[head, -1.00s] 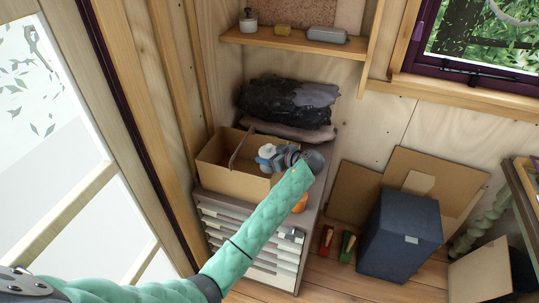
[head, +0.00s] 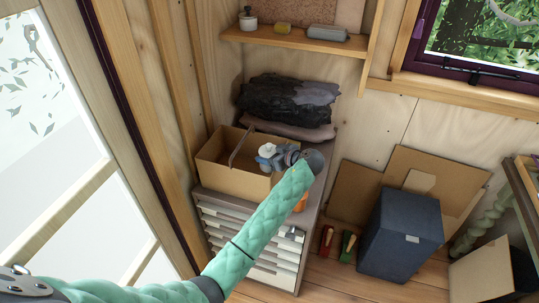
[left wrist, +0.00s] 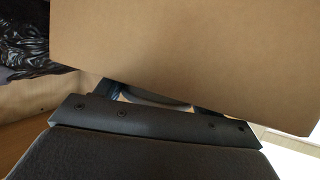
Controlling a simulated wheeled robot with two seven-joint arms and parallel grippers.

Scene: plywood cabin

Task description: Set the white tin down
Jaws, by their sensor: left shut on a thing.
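My left gripper (head: 272,159) reaches in over the right part of an open cardboard box (head: 222,178) on top of the drawer cabinet. It is shut on a small white thing, which looks like the white tin (head: 267,149); only its upper part shows between the fingers. Whether the tin touches the box or hangs above it, I cannot tell. In the left wrist view the brown cardboard (left wrist: 200,50) fills most of the picture and hides the fingertips and the tin. My right gripper is not in view.
The drawer cabinet (head: 245,250) stands under the box. A black bag-like heap (head: 285,100) lies behind it. An orange thing (head: 300,203) sits right of the box, partly behind my arm. A shelf (head: 290,40) is above. A dark blue bin (head: 400,235) stands on the floor at right.

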